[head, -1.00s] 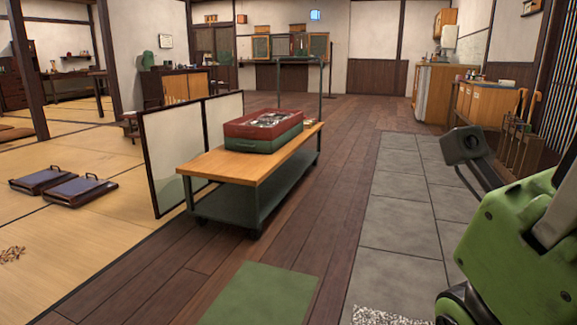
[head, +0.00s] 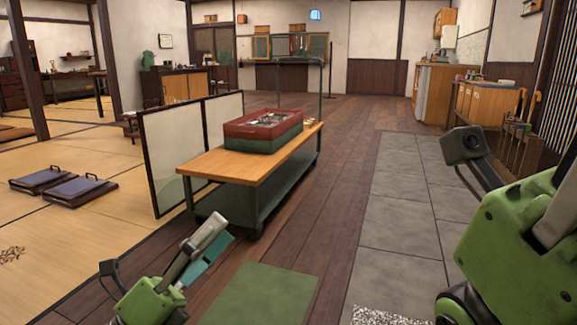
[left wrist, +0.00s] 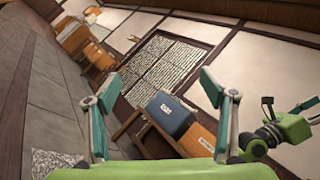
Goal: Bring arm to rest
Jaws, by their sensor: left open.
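My left gripper (head: 218,240) is in the lower left of the head view, its grey finger and teal pad pointing up and right. It is in front of the low cart, above the wood floor. In the left wrist view my left gripper (left wrist: 160,88) has its two teal-padded fingers wide apart with nothing between them. The green body of my right gripper fills the right edge of the head view; its fingertips are out of frame, so its opening is hidden.
A wood-topped cart (head: 215,170) bears a red and green box (head: 263,143). A low screen (head: 170,160) stands at its left. Dark trays (head: 80,189) lie on the tatami. A green mat (head: 262,295) lies in front. In the left wrist view a blue box (left wrist: 168,116) shows.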

